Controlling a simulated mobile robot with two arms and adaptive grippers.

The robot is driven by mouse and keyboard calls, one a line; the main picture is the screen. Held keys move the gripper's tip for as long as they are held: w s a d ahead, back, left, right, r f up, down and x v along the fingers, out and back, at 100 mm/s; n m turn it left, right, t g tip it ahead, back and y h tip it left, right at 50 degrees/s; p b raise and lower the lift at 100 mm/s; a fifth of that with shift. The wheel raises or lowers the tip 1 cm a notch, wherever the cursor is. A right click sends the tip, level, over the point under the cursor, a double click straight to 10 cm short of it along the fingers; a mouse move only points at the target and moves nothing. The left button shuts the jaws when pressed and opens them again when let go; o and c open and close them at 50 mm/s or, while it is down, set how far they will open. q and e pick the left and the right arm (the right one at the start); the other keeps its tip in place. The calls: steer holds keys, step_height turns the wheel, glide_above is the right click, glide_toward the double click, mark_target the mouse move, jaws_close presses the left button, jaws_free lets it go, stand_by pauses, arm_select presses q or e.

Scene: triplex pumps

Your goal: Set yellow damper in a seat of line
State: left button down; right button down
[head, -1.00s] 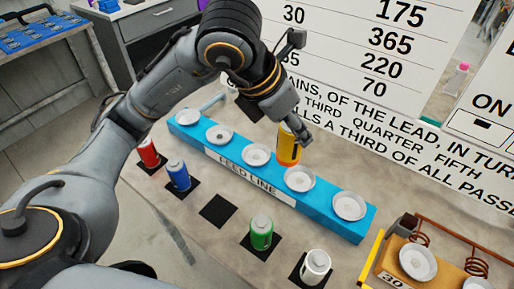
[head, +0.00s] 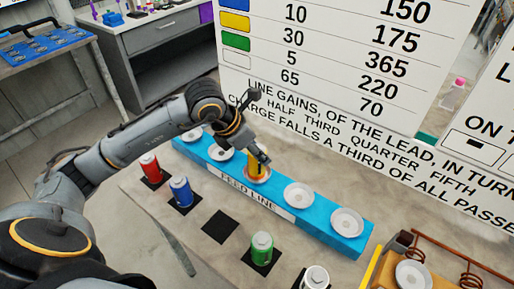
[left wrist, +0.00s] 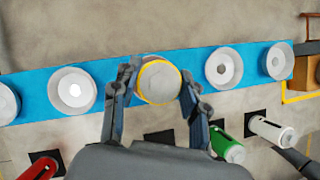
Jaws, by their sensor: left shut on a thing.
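The yellow damper (head: 257,171) stands upright at the middle seat of the blue feed line (head: 325,237). My left gripper (head: 258,157) is shut on it from above. In the left wrist view the damper's pale round top (left wrist: 160,80) sits between the two fingers and covers the middle seat. I cannot tell whether its base rests in the seat or is just above it. The other seats are empty white dishes: two to the left, including one (head: 220,153), and two to the right (head: 299,195) (head: 346,222). My right gripper is not in view.
Red (head: 151,168), blue (head: 181,191), green (head: 262,248) and white (head: 315,278) dampers stand in front of the line. One black square (head: 220,226) is bare. A large printed board (head: 350,100) stands behind. A rig with copper coils (head: 440,262) is at the right.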

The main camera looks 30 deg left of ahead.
arm_select(q)
steer(key=shift+f, duration=0.15)
steer(key=c, duration=0.7)
jaws_free()
steer(key=shift+f, duration=0.1)
steer(key=shift+r, duration=0.2)
steer(key=b+v, duration=0.1)
steer(key=v, duration=1)
steer(key=shift+s+r+b, duration=0.2)
steer(key=shift+r+b, duration=0.1)
steer(key=shift+r, duration=0.05)
steer(key=shift+a, duration=0.1)
